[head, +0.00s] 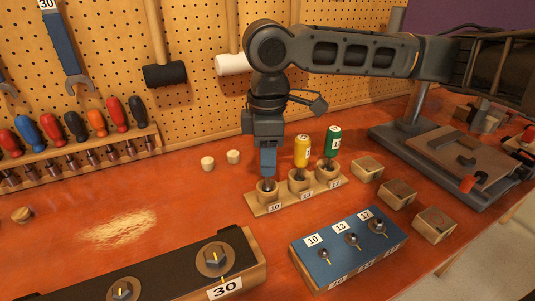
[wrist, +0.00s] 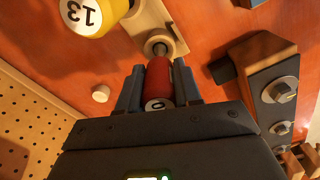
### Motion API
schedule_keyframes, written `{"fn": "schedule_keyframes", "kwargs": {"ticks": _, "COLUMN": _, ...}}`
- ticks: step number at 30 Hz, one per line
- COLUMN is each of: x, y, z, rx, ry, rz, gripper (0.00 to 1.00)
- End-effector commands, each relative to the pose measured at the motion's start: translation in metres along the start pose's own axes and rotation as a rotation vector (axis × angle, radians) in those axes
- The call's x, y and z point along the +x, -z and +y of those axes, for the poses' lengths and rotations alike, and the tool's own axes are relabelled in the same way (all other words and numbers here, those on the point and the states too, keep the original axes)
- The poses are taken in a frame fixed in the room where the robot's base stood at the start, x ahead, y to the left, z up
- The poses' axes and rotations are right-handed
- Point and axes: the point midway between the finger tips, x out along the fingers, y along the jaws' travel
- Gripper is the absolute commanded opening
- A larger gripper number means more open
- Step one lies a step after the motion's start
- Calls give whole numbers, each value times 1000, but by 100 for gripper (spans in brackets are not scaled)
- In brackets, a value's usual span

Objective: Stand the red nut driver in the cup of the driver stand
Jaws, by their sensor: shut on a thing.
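The red nut driver (wrist: 158,76) is upright between the fingers of my gripper (wrist: 158,90), which is shut on its handle; a partly seen label is on the handle's end. In the head view my gripper (head: 267,168) hides most of the handle. The driver stand (head: 256,209) is a wooden strip with three cups labelled 10, 13 and 17. My gripper is just above the left cup (head: 268,195), labelled 10, and the driver's shaft is at that cup's mouth. I cannot tell how deep it sits. A yellow driver (head: 302,150) and a green driver (head: 332,140) stand in the other cups.
A blue block (head: 345,255) with three bolts stands in front. A dark-topped beam (head: 170,265) with large bolts lies front left. Several wooden blocks (head: 435,222) are to the right. Two small pale pegs (head: 207,163) stand behind left. A rack of drivers (head: 80,150) lines the pegboard.

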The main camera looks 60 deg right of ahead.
Motion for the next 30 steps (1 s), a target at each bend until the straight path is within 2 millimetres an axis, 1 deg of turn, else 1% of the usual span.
{"fn": "schedule_keyframes", "kwargs": {"ticks": 5, "x": 7, "y": 0, "z": 0, "rx": 0, "ry": -1, "rz": 0, "gripper": 0}}
{"fn": "schedule_keyframes", "kwargs": {"ticks": 14, "x": 7, "y": 0, "z": 0, "rx": 0, "ry": -1, "rz": 0, "gripper": 0}}
{"fn": "schedule_keyframes", "kwargs": {"ticks": 15, "x": 7, "y": 0, "z": 0, "rx": 0, "ry": -1, "rz": 0, "gripper": 38}}
{"fn": "schedule_keyframes", "kwargs": {"ticks": 23, "x": 8, "y": 0, "z": 0, "rx": 0, "ry": -1, "rz": 0, "gripper": 62}}
{"fn": "schedule_keyframes", "kwargs": {"ticks": 30, "x": 7, "y": 0, "z": 0, "rx": 0, "ry": 0, "rz": 0, "gripper": 64}}
